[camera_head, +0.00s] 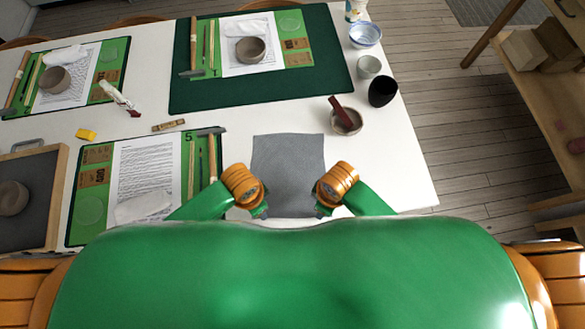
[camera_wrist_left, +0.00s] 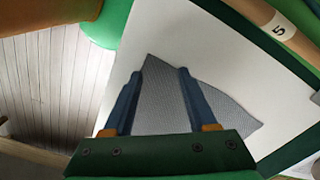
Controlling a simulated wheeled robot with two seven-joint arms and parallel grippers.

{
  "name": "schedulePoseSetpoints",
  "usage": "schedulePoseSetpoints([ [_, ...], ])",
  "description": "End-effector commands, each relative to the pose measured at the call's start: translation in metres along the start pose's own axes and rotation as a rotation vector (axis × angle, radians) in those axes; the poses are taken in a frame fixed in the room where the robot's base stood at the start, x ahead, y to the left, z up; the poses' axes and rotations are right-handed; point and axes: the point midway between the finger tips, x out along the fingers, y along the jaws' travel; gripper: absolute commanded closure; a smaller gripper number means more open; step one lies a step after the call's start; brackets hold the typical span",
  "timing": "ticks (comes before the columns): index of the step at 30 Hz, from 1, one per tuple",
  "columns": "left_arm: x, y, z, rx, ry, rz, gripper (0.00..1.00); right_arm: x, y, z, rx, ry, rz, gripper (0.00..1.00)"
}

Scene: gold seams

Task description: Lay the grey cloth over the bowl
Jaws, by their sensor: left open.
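The grey cloth (camera_head: 288,158) lies spread on the white table in front of me. It also shows below the fingers in the left wrist view (camera_wrist_left: 162,110). My left gripper (camera_head: 259,211) is at the cloth's near left corner, with its fingers apart. My right gripper (camera_head: 322,210) is at the near right corner; its fingers are too small to read. Several bowls show: a brown bowl (camera_head: 250,50) on the far mat, another bowl (camera_head: 54,80) at the left, a bowl (camera_head: 346,122) with a dark red object in it, and a bowl (camera_head: 12,197) in the tray. None is covered.
Green mats with paper sheets and tools fill the left and back of the table (camera_head: 405,165). A black cup (camera_head: 382,91), a pale cup (camera_head: 369,66) and a blue-white bowl (camera_head: 365,35) stand at the right edge. A wooden tray (camera_head: 52,200) is at left.

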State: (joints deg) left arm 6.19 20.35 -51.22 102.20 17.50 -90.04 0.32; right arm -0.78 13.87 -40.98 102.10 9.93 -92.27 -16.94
Motion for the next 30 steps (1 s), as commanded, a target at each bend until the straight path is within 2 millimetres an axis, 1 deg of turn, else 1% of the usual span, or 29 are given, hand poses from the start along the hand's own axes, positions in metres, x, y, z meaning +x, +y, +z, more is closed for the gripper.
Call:
schedulePoseSetpoints([
  [1, 0.0035, 0.0, 0.0, 0.0, 0.0, 0.0, 0.45, 0.0035, 0.0001, 0.0, 0.0, 0.0, 0.0, 0.45],
  [2, 0.0023, 0.0, 0.0, 0.0, 0.0, 0.0, 0.49, 0.0023, 0.0001, 0.0, 0.0, 0.0, 0.0, 0.49],
  [13, 0.0025, -0.0003, 0.0005, -0.001, -0.002, -0.001, 0.99, 0.0027, 0.0003, 0.0009, 0.001, -0.003, 0.001, 0.99],
  [26, 0.0029, -0.0009, 0.0013, -0.001, -0.005, -0.002, 1.0, 0.0032, 0.0006, 0.002, 0.001, -0.007, 0.001, 1.0],
  [30, -0.0045, -0.001, 0.0014, -0.001, -0.005, -0.003, 1.0, -0.0041, 0.0007, 0.0021, 0.001, -0.007, 0.002, 1.0],
])
